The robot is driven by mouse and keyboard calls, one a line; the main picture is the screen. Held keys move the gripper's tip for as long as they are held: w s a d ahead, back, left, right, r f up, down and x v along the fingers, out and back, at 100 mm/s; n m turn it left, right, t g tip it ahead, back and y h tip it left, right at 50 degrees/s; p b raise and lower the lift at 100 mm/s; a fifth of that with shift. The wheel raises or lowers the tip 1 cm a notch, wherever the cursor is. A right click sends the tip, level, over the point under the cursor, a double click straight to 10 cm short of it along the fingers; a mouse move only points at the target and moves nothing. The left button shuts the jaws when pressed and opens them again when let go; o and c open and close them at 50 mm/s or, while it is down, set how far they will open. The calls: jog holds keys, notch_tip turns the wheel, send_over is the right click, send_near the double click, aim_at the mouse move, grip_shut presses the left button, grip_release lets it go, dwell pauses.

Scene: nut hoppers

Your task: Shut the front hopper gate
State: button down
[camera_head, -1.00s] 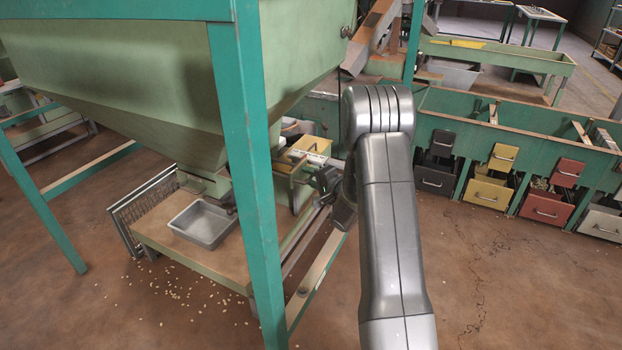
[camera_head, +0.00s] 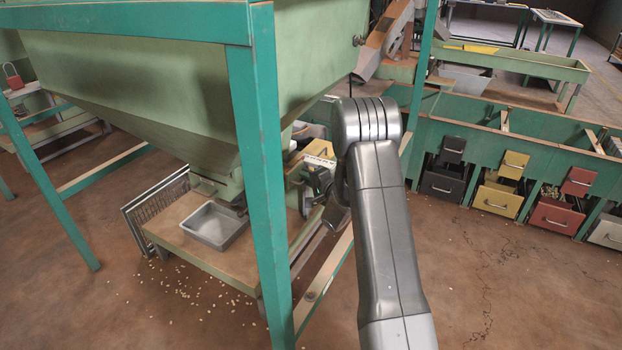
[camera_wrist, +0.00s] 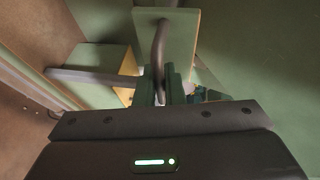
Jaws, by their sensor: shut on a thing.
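The large green hopper (camera_head: 150,90) stands at the left on a teal frame, its funnel narrowing to an outlet (camera_head: 218,184) above a wooden-topped stand. My gripper (camera_wrist: 160,88) is shut on a dark curved handle (camera_wrist: 158,48) in the wrist view. The handle stands in front of a pale green plate (camera_wrist: 182,36), which looks like part of the gate. How far the gate is open cannot be told.
A grey metal tray (camera_head: 212,226) sits on the stand (camera_head: 190,250) under the outlet. A teal post (camera_head: 262,190) rises close to my arm. Spilled nuts lie on the floor. Bins with coloured drawers (camera_head: 497,196) line the right. Open floor lies at front right.

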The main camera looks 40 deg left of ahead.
jog(key=shift+a+r, duration=0.1)
jog(key=shift+a, duration=0.05)
jog(key=c, duration=1.5)
grip_release()
jog(key=shift+a, duration=0.1)
jog(key=shift+s+d+r, duration=0.15)
jog(key=shift+d, duration=0.25)
jog(key=p+v, duration=0.3)
jog(key=v, duration=1)
jog(key=shift+p, duration=0.3)
jog(key=shift+f, duration=0.25)
